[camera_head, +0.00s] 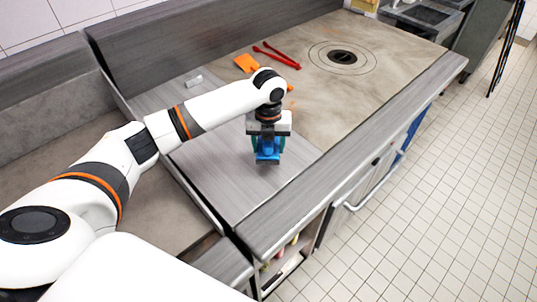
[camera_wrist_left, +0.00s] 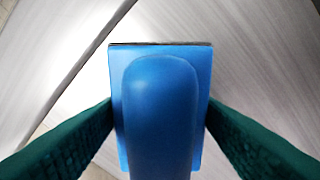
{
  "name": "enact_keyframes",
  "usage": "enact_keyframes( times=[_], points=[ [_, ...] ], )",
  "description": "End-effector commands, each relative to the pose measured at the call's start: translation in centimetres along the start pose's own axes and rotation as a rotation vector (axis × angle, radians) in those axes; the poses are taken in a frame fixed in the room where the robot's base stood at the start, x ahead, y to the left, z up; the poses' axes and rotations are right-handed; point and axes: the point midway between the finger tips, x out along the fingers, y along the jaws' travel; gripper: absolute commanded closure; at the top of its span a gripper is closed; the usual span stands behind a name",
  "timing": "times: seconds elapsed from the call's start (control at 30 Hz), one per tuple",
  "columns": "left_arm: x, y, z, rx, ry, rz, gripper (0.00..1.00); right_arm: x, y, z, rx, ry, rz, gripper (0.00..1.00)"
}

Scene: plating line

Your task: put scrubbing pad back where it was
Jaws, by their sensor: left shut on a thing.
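The scrubbing pad (camera_wrist_left: 160,60) is blue with a rounded raised handle and a dark edge along its far side. In the wrist view it sits between the two green fingers of my left gripper (camera_wrist_left: 160,125), which press on it from both sides. In the head view the left gripper (camera_head: 268,146) points down over the grey counter with the blue pad (camera_head: 268,156) in its fingers. I cannot tell whether the pad touches the counter. My right gripper is not in view.
A round drain-like fitting (camera_head: 342,57) is at the back right. The counter around the pad is clear, with its front edge close by.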

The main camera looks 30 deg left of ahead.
Motion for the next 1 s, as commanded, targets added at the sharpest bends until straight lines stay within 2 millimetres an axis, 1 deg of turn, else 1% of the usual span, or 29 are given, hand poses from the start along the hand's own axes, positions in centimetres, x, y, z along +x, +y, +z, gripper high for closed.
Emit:
enact_keyframes(
  times=[0.17,0.43,0.8,0.83,0.93,0.97,1.0],
  points=[
    [1.4,0.1,0.0,-0.001,-0.001,0.002,0.65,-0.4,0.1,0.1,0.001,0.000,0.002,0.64],
    [4.7,0.0,0.0,-0.001,-0.001,0.000,0.65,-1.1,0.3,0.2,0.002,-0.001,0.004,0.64],
    [5.2,0.0,0.0,-0.001,0.001,0.001,0.65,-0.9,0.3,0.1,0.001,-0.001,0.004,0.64],
    [5.2,0.0,0.0,-0.001,0.001,0.001,0.37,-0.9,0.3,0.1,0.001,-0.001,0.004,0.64],
    [5.2,0.0,0.0,-0.001,0.001,0.001,0.21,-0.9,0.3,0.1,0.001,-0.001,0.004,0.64],
    [5.2,0.0,0.0,-0.001,0.001,0.001,0.19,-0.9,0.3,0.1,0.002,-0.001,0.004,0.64],
    [5.2,0.0,0.0,-0.001,0.001,0.001,0.19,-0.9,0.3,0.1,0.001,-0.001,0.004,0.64]
  ],
)
